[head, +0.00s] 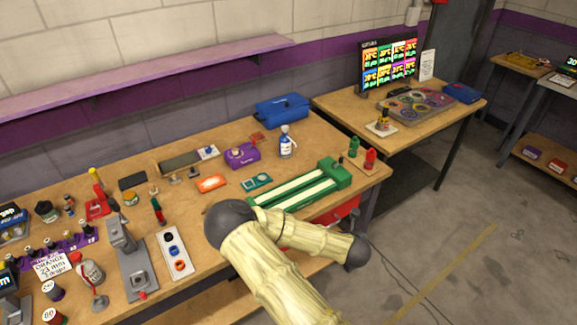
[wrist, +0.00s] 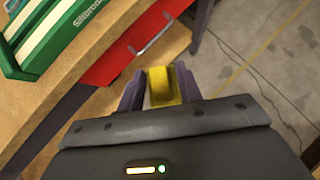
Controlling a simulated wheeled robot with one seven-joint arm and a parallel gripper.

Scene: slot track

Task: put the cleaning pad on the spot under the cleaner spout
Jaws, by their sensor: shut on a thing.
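My gripper (wrist: 159,82) is shut on a small yellow block, which looks like the cleaning pad (wrist: 160,92). It holds the block between its two grey-purple fingers, beyond the front edge of the bench and above the floor. In the head view my arm hides the gripper and the pad. A white and blue bottle with a spout-like top (head: 286,146) stands at the back of the bench and may be the cleaner. I cannot make out a marked spot under its spout.
A green slot track (head: 336,174) with pale lanes lies near the bench's right end. A red drawer front (wrist: 120,45) with a metal handle is below it. A purple box (head: 241,155), a blue case (head: 283,110) and red and green bottles (head: 370,158) stand around the track.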

